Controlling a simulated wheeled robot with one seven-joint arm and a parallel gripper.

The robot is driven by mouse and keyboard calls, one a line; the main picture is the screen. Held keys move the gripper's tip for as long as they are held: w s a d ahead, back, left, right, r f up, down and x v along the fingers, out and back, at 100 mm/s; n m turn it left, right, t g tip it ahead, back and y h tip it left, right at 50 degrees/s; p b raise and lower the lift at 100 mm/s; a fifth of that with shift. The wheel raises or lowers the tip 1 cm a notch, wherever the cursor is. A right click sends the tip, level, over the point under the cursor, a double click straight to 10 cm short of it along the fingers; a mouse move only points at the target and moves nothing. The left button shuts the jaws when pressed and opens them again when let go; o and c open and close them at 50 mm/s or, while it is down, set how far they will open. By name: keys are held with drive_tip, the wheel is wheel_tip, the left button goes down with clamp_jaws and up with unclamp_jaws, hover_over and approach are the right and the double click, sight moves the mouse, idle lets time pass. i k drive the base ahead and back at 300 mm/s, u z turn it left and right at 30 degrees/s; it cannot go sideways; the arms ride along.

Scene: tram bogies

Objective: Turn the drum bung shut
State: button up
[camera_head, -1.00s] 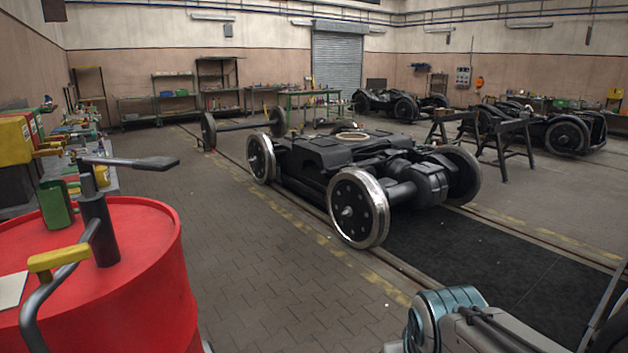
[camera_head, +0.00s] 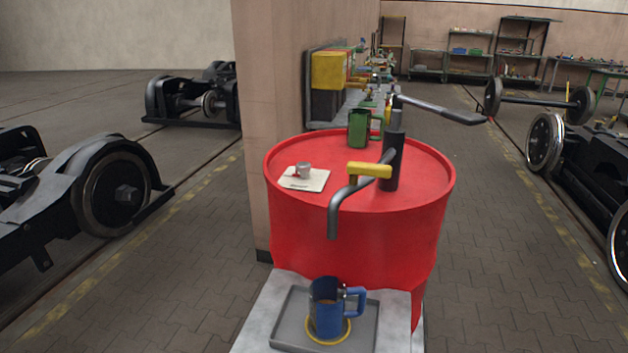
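The red drum (camera_head: 352,238) stands upright in the middle of the view. On the left of its top is a white card or plate (camera_head: 313,183) with a small grey knob-like piece (camera_head: 303,170) and a red bit beside it. This may be the bung; how far it is turned cannot be told. A dark hand pump (camera_head: 393,160) rises from the drum top, with a lever to the right, a yellow handle (camera_head: 369,170) and a grey spout (camera_head: 335,215) curving down at the front. My gripper is not in view.
A green mug (camera_head: 358,130) stands on the drum's far side. Below the spout, a blue mug (camera_head: 325,308) stands in a grey tray (camera_head: 283,332) on a pale stand. A wall pillar (camera_head: 261,90) is behind left. Bogies flank both sides; paved floor (camera_head: 490,250) is free on the right.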

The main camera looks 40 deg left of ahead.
sight(304, 167)
drive_tip(key=u, duration=1.2)
drive_tip(key=k, duration=1.25)
drive_tip(key=i, duration=0.3)
drive_tip(key=u, duration=0.75)
drive_tip(key=i, duration=1.35)
drive_tip(key=z, duration=0.55)
